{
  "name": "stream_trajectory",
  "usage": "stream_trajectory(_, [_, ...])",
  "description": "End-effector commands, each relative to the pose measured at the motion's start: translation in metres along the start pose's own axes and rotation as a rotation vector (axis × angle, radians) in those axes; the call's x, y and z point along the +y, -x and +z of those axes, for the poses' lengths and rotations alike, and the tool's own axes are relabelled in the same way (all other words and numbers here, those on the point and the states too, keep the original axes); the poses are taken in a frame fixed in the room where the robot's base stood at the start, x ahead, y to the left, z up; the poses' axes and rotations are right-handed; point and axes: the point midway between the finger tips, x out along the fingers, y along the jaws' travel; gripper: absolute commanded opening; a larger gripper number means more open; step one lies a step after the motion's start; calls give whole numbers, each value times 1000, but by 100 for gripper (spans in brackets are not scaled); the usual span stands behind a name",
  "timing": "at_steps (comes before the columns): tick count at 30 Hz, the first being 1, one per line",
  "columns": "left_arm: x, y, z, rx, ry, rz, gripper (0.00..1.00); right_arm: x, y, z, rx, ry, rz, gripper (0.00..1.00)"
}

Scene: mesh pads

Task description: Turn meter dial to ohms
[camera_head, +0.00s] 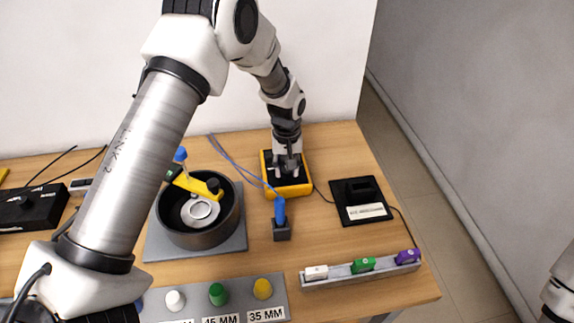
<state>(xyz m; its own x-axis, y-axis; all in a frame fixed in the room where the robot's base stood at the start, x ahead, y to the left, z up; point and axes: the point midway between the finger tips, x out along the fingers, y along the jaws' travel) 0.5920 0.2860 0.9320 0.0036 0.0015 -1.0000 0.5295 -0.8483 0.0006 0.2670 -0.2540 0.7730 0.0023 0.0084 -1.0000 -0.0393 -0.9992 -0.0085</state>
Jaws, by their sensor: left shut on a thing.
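The meter (290,190) is a yellow-framed block with a dark face, lying near the back of the table, right of the middle. My left gripper (287,172) comes down onto it from above. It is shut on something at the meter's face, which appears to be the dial. The dial itself and its markings are hidden behind the gripper. In the right part of the picture, at the edge, a piece of an arm shows, but my right gripper is not visible.
A dark round pot (232,225) on a grey plate stands left of the meter. A blue probe (280,209) stands in a small grey holder in front of it. A black stand (374,193) is to the right. A rail (345,278) with coloured blocks and a panel (196,312) with knobs lie in front.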

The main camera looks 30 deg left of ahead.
Motion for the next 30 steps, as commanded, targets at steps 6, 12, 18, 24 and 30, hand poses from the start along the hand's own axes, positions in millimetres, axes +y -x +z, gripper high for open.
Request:
stream_trajectory(6, [-2,-2,2,-7,-205,-3,0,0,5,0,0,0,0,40])
stream_trajectory(12, [-2,-3,2,-7,-392,-2,0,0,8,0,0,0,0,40])
stream_trajectory(18, [-2,-3,2,-8,-555,-2,0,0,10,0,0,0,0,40])
stream_trajectory(24, [-2,-4,2,-8,-674,-1,0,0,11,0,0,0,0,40])
stream_trajectory(30, [-2,-4,2,-8,-739,-1,0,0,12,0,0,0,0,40])
